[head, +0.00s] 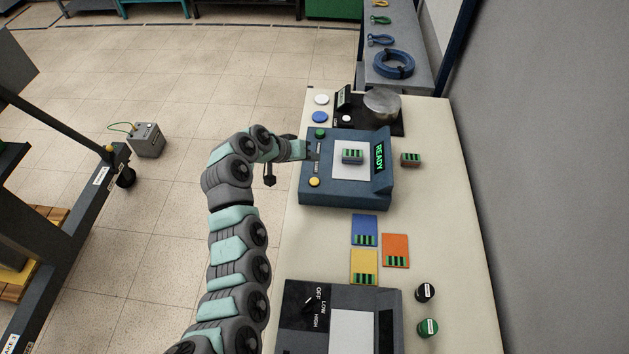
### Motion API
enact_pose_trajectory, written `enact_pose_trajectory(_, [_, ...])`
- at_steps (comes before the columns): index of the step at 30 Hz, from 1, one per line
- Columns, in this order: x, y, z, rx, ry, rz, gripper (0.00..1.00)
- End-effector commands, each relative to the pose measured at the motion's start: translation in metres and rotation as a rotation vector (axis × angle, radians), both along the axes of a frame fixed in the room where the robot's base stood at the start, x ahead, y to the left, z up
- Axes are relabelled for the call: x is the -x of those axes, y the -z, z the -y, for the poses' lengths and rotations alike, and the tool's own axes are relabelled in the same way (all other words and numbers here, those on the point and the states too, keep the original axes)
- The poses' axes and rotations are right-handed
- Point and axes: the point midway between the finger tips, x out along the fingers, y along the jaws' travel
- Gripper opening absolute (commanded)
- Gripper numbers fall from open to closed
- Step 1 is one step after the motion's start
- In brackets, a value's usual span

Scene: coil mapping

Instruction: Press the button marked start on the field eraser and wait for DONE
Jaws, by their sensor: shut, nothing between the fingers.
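The field eraser appears to be the blue device (345,199) on the pale bench, with a lit green READY display (379,157). A grey block with green parts (352,156) sits on its light pad. A green button (320,133) and a yellow button (314,182) are on its left side; labels beside them are too small to read, so I cannot tell which is marked start. My gripper (308,149) is shut and empty at the device's left edge, nearer the green button. I cannot tell whether it touches the device.
A dark unit with a metal dome (382,104) stands behind the device. Blue, orange and yellow cards (364,229) lie in front. A grey box with an OFF/LOW/HIGH dial (308,306) is nearest.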

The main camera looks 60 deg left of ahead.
Motion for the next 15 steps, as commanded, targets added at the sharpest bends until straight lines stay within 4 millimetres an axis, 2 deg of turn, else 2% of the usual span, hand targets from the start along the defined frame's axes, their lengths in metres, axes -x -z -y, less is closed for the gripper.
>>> enact_pose_trajectory(8, [0.0,0.029,0.001,0.005,0.002,-0.002,0.0])
enact_pose_trajectory(15, [0.0,0.064,0.002,0.005,0.002,-0.001,0.0])
